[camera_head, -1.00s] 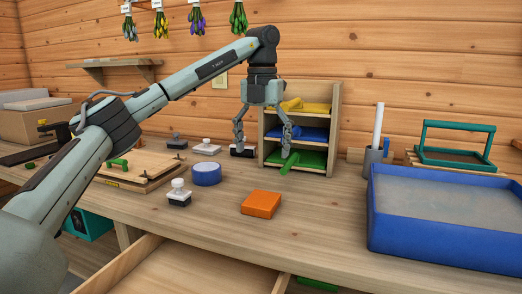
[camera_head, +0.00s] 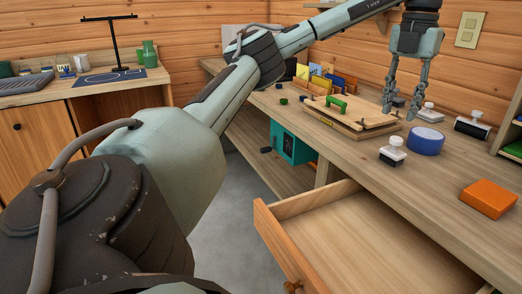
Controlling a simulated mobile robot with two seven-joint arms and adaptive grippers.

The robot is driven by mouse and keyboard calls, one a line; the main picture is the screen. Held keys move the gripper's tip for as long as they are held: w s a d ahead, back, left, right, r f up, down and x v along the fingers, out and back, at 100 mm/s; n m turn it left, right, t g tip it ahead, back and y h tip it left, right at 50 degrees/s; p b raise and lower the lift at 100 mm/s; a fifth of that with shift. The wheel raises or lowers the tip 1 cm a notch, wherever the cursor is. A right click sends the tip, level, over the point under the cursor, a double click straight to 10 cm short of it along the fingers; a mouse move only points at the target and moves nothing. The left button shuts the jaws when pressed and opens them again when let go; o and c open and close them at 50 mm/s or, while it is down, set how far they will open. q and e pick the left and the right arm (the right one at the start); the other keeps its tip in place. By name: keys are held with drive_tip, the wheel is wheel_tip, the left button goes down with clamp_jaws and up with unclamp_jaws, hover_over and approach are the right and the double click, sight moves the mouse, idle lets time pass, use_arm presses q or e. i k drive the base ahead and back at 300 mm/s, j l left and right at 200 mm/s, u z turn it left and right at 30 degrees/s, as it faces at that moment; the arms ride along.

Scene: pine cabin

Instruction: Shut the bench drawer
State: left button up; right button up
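The bench drawer (camera_head: 365,243) is pulled out from below the wooden bench top (camera_head: 440,185). It looks empty, and its front panel (camera_head: 280,248) carries a round knob (camera_head: 292,287) at the bottom of the view. My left gripper (camera_head: 398,112) hangs fingers down above the bench, near the wooden press board and the blue round tape. Its two fingers are spread apart with nothing between them. It is well above and behind the drawer and does not touch it. My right gripper is not in view.
On the bench are a board with a green handle (camera_head: 338,103), a blue roll (camera_head: 425,141), a stamp (camera_head: 392,151) and an orange block (camera_head: 487,199). A teal box (camera_head: 290,143) sits on the lower shelf. Grey floor (camera_head: 232,215) lies open left of the drawer.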

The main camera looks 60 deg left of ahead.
sight(338, 237)
drive_tip(key=u, duration=1.4)
